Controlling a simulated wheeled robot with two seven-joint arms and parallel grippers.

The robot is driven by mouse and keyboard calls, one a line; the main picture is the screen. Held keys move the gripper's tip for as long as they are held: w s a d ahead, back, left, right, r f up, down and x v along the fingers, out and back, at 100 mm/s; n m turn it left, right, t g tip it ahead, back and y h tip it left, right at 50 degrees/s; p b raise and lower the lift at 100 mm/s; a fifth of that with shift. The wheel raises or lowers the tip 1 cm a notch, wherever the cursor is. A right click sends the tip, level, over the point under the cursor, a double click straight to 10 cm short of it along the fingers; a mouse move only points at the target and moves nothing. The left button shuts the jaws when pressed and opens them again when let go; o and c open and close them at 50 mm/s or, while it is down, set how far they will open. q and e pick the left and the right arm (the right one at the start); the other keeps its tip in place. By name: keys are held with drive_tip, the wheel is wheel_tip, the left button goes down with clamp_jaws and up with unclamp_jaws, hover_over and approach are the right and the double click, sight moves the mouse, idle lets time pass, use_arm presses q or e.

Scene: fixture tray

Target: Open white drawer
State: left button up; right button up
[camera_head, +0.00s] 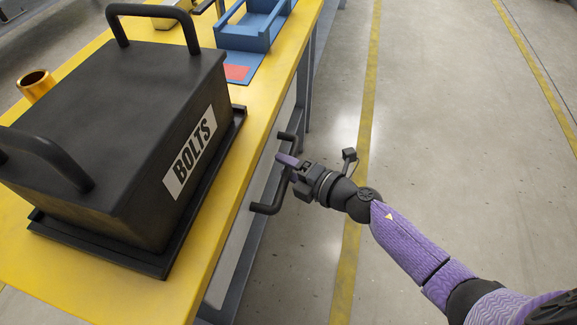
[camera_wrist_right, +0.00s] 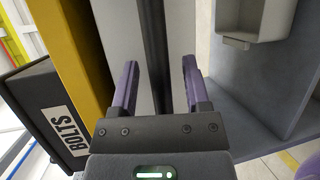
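The white drawer (camera_wrist_right: 182,35) shows its pale front on the table's side; in the head view it is a narrow strip below the yellow tabletop. Its black bar handle (camera_head: 277,185) stands out from the front. My right gripper (camera_head: 285,168) is at this handle, with its arm coming in from the right. In the right wrist view the handle bar (camera_wrist_right: 154,60) runs between the two purple fingers of my right gripper (camera_wrist_right: 159,65). The fingers are apart, with gaps beside the bar. My left gripper is not in view.
A black box labelled BOLTS (camera_head: 120,110) sits in a black tray (camera_head: 95,250) on the yellow table (camera_head: 160,300). A blue fixture (camera_head: 245,35) and a gold cylinder (camera_head: 38,85) stand farther back and left. The grey floor (camera_head: 440,110) right of the table is clear.

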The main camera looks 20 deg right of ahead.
clamp_jaws()
idle(0.8)
idle(0.4)
